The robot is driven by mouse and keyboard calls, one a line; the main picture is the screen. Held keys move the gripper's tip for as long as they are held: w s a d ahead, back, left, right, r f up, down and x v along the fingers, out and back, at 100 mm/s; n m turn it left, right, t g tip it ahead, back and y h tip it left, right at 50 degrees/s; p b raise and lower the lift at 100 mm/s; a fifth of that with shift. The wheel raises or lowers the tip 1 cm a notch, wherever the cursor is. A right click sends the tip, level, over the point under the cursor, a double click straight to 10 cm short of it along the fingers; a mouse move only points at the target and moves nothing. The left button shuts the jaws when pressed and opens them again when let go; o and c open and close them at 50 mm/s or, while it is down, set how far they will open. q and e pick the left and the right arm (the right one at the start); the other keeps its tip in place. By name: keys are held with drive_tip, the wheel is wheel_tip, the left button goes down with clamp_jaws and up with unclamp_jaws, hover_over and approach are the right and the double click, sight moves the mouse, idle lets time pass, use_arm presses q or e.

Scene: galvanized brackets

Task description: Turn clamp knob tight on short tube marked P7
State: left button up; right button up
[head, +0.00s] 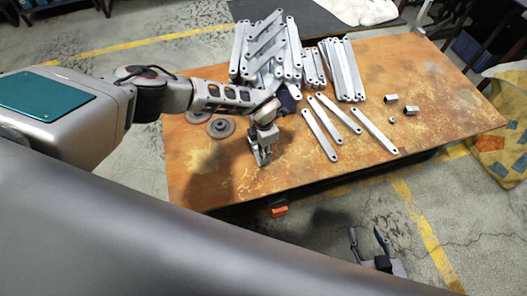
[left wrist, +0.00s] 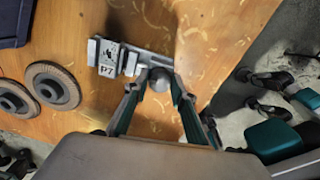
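In the left wrist view a short metal tube piece with a tag marked P7 (left wrist: 107,71) lies on the brown table. A light metal bar (left wrist: 152,57) runs from it toward a dark round knob (left wrist: 160,79). My left gripper (left wrist: 161,82) points down with one fingertip on each side of the knob; I cannot tell whether they press on it. In the head view this gripper (head: 262,157) is low over the table's near left part and mostly hides the clamp. My right gripper (head: 368,240) is open and empty, over the floor in front of the table.
Two grey discs (head: 220,128) lie left of my left gripper. Stacked galvanized brackets (head: 266,48) fill the table's back, with several loose flat bars (head: 374,130) nearer. Small tube pieces (head: 411,110) lie at right. An orange part (head: 279,210) shows below the front edge. The table's right end is bare.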

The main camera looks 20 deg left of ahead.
use_arm(q)
drive_tip(key=shift+c, duration=0.8)
